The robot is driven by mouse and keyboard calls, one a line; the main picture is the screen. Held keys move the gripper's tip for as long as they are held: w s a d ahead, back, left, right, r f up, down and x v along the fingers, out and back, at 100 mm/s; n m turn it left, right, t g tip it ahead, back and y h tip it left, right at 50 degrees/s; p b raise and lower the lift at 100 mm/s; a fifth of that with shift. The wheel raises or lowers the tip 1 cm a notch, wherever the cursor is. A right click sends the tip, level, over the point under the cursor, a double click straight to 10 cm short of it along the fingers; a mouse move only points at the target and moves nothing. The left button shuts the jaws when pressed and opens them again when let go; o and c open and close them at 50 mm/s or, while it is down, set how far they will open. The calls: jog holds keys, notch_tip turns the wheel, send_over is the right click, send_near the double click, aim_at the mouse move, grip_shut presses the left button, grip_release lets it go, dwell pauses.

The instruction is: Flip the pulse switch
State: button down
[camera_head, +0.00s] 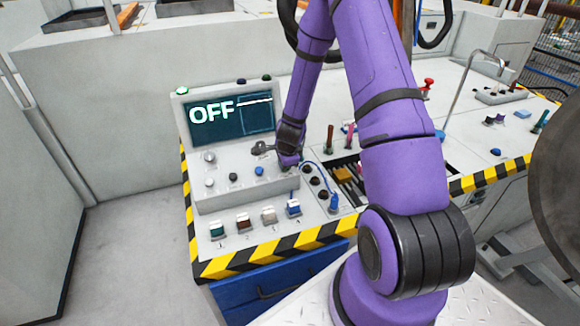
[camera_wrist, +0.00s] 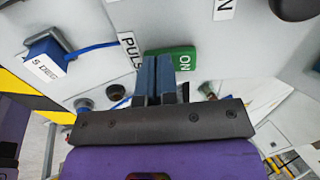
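The pulse switch (camera_wrist: 184,60) is a green piece marked ON in the wrist view, beside a partly covered label (camera_wrist: 129,50) reading "PULS". My gripper (camera_wrist: 155,62) has its two dark blue fingers side by side with almost no gap and nothing visible between them. The fingertips overlap the left part of the switch; whether they touch it I cannot tell. In the head view my gripper (camera_head: 288,163) is at the right end of the console's sloped panel, and the switch is not distinguishable there. The console screen (camera_head: 228,119) reads OFF.
Knobs (camera_head: 209,157) sit on the panel left of my gripper. Several coloured switches (camera_head: 243,221) line the front ledge, with a blue plug (camera_head: 334,202) and cable at right. In the wrist view a blue labelled block (camera_wrist: 45,60) and a black knob (camera_wrist: 295,8) are near.

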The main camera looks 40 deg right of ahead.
jog(key=shift+s+f, duration=0.3)
jog(key=shift+f, duration=0.05)
jog(key=shift+w, duration=0.2)
